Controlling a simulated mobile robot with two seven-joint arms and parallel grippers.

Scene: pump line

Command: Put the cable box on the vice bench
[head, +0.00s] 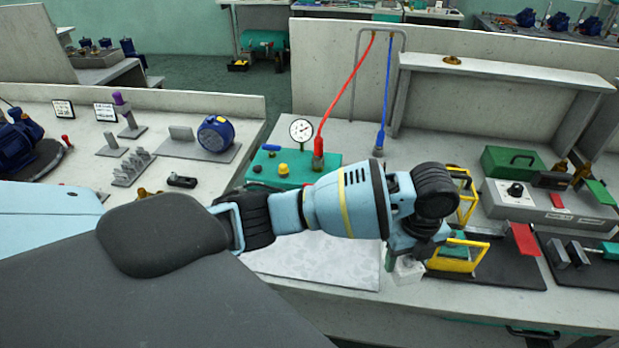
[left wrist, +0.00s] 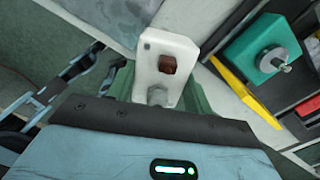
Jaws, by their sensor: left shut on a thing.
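A small white box (left wrist: 168,58) with a dark reddish opening and a grey round fitting is between the fingers of my left gripper (left wrist: 158,88) in the left wrist view; I take it to be the cable box. In the head view only a little of the white box (head: 407,271) shows below my left gripper (head: 408,258), near the front edge of the bench (head: 340,282). The gripper is shut on it. I cannot tell whether the box touches the bench. No bench is clearly marked as the vice bench. My right gripper is out of view.
Yellow frames (head: 458,256) on a black mat stand just right of the gripper. A green pump panel (head: 330,160) with a gauge (head: 301,131) and red and blue hoses lies behind. A grey control box (head: 540,204) stands further right. Another bench holds a blue motor (head: 216,134).

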